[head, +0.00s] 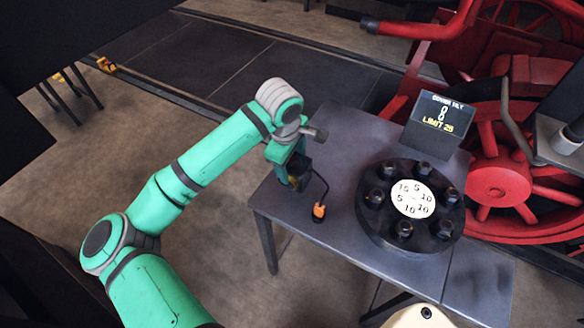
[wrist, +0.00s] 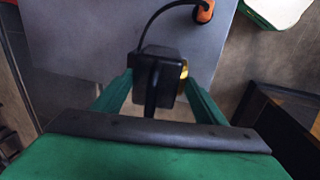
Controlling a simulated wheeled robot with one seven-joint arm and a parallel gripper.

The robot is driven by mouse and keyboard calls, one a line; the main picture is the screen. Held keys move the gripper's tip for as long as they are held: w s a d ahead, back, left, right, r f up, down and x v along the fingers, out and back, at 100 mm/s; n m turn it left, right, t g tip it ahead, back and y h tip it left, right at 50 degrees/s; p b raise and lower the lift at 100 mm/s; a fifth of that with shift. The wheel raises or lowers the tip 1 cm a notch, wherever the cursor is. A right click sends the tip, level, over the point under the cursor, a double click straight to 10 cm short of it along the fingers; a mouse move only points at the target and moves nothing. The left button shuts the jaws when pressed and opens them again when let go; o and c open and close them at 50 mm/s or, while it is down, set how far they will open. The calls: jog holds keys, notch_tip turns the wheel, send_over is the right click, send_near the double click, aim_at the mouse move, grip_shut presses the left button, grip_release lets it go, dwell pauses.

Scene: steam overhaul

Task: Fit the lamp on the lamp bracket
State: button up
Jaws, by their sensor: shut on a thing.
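My gripper (head: 294,168) is over the left end of the grey workbench (head: 330,140). It is shut on a small black lamp (head: 298,183) with a yellow lens. In the wrist view the lamp (wrist: 155,76) sits between my two green fingers (wrist: 160,92), its yellow side to the right. A thin black cable (head: 324,186) runs from near the lamp down to an orange piece (head: 319,211) on the bench. I cannot pick out the lamp bracket with certainty in either view.
A round black cover (head: 378,225) with several nuts and a white numbered disc lies on the bench. A small display (head: 440,113) reading "LIMIT 25" stands behind it. Red wheels and rods (head: 500,180) are at the right. A cream object (head: 420,317) is at the front.

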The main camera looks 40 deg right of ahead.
aim_at(291, 165)
jog(key=shift+f, duration=1.4)
jog(key=o, duration=2)
jog(key=shift+o, duration=0.2)
jog(key=shift+f, duration=0.2)
